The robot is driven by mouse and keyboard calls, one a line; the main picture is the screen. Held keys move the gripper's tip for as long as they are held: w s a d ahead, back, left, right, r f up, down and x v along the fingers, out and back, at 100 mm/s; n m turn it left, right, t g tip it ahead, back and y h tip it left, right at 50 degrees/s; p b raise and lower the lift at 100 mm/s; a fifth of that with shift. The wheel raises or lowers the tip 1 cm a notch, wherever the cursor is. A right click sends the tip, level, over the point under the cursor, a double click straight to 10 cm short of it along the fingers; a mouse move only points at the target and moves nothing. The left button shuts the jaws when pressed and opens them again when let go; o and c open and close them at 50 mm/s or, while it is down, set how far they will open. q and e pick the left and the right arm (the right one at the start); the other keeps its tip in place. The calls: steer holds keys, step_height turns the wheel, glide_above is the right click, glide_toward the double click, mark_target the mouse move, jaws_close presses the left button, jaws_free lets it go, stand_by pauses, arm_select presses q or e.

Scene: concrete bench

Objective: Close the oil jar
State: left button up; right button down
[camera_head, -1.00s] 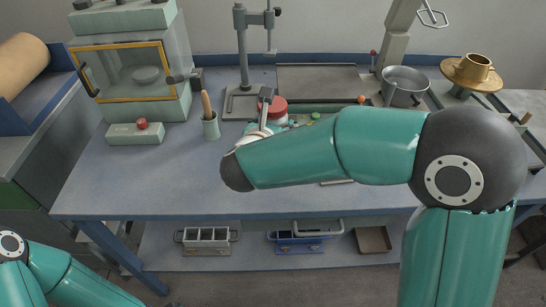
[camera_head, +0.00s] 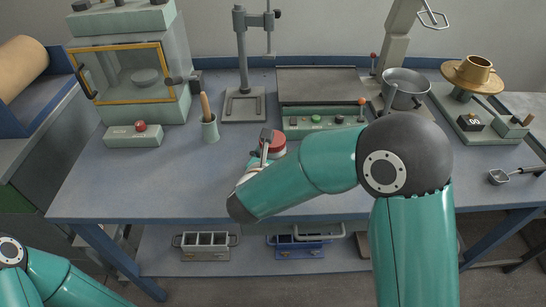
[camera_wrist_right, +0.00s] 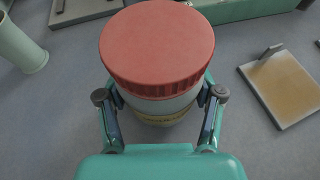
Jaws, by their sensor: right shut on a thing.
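The oil jar (camera_wrist_right: 160,104) is a pale jar with a yellowish label band and a wide red ribbed lid (camera_wrist_right: 157,45). The lid sits on top of the jar; I cannot tell whether it is tight. My right gripper (camera_wrist_right: 161,95) is shut on the jar body below the lid, one finger on each side. In the head view the red lid (camera_head: 278,146) shows beyond my right gripper (camera_head: 265,148), over the middle of the bench. My forearm hides most of the jar there, and I cannot tell if its base touches the bench. My left gripper is out of view.
A cup with a wooden-handled tool (camera_head: 209,128) stands to the left. Behind are a stand (camera_head: 243,105) and a green control box (camera_head: 318,121). A metal pot (camera_head: 404,90) is at right. The bench's left front (camera_head: 130,185) is clear.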

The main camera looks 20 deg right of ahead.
steer(key=shift+f, duration=0.2)
steer(key=c, duration=0.6)
jaws_free()
steer(key=shift+f, duration=0.1)
steer(key=o, duration=0.4)
steer(key=shift+o, duration=0.2)
steer(key=shift+s+a+r, duration=0.1)
steer(key=shift+s+r, duration=0.05)
steer(key=shift+r, duration=0.05)
steer(key=v, duration=1.1)
steer(key=shift+s+a+r, duration=0.1)
steer(key=shift+s+r, duration=0.05)
steer(key=shift+s, duration=0.15)
